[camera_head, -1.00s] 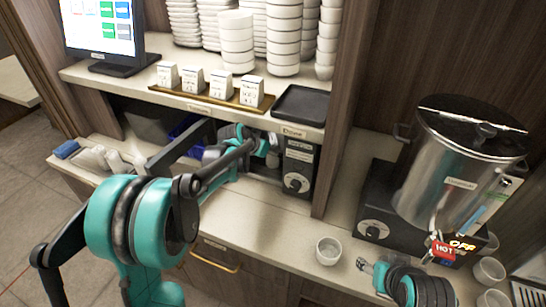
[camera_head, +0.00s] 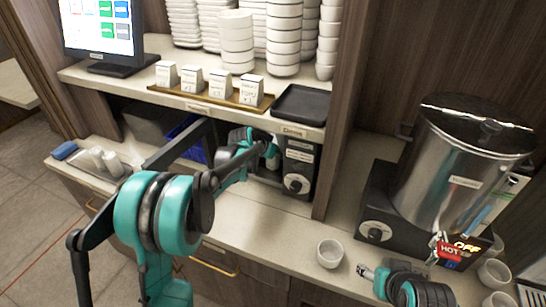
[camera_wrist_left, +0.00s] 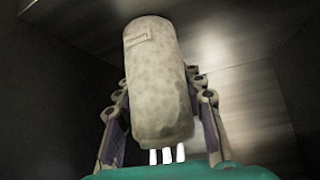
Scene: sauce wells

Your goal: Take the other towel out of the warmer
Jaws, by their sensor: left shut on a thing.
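A pale, rolled towel (camera_wrist_left: 158,70) with a small tag stands between the fingers of my left gripper (camera_wrist_left: 162,88) in the left wrist view. The gripper is shut on it, inside a dark metal chamber. In the head view my left arm reaches under the shelf into the warmer (camera_head: 297,170), whose dial front shows at its right. The gripper's fingers and the held towel are hidden there. A long dark panel (camera_head: 178,147), apparently the open door, sticks out at left. My right gripper (camera_head: 367,271) is low at right beside a small cup, its finger opening unclear.
White rolls (camera_head: 105,160) lie on a tray at the left counter end, near a blue cloth (camera_head: 65,150). A white cup (camera_head: 330,253) stands on the counter. A hot steel urn (camera_head: 462,165) is at right. The shelf and its post (camera_head: 340,120) limit room above and right.

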